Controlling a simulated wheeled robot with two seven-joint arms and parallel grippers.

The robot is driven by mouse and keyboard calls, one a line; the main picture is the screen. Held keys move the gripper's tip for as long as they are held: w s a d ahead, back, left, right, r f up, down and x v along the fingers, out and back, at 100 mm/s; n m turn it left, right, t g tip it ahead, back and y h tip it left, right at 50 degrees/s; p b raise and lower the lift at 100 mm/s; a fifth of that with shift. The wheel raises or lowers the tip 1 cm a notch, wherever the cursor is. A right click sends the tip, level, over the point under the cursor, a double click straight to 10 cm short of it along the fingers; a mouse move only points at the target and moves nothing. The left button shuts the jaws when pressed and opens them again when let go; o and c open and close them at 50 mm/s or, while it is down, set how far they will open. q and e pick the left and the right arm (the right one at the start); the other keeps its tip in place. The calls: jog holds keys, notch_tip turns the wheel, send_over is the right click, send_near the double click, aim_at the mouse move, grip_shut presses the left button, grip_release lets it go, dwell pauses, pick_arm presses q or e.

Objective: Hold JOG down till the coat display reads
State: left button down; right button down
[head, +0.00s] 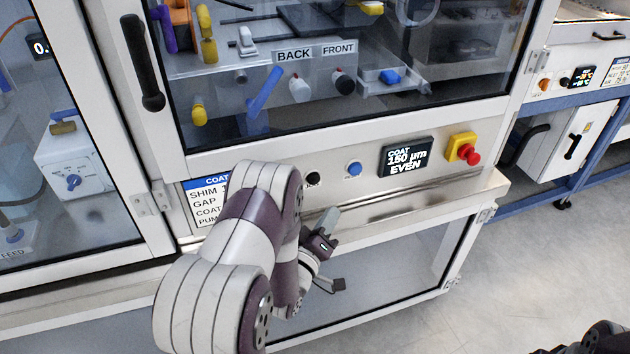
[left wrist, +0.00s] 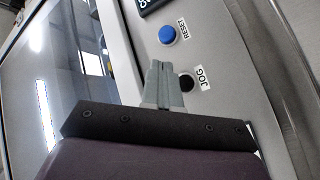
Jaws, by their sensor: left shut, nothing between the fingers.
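The black JOG button (head: 313,179) is on the light panel below the cabinet window. In the left wrist view the JOG button (left wrist: 187,82) sits beside its label, partly behind my fingers. The coat display (head: 406,157) is lit and reads COAT 150 µm EVEN. My left gripper (head: 329,218) is shut and empty, in front of the panel and lower than the button in the head view. Its closed fingertips (left wrist: 160,66) show left of JOG in the left wrist view. They look apart from the button. My right gripper cannot be made out.
The blue RESET button (head: 354,169) is between JOG and the display. A red stop button on a yellow box (head: 462,148) is at the right. A metal ledge (head: 400,200) juts out below the panel. A label card (head: 207,200) is partly behind my left arm.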

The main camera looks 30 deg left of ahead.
aim_at(314, 179)
pick_arm(q)
jog(key=w+a+b, duration=0.1)
jog(key=w+a, duration=0.4)
jog(key=a, duration=0.1)
jog(key=shift+w+a+b, duration=0.1)
jog(key=shift+b, duration=0.25)
dwell(1.8)
jog(key=shift+w+a, duration=0.2)
jog(key=shift+a, duration=0.05)
jog(key=shift+w+a, duration=0.3)
jog(key=shift+a, duration=0.1)
dwell(2.2)
dwell(1.7)
jog(key=shift+s+d, duration=0.6)
jog(key=shift+d, duration=0.1)
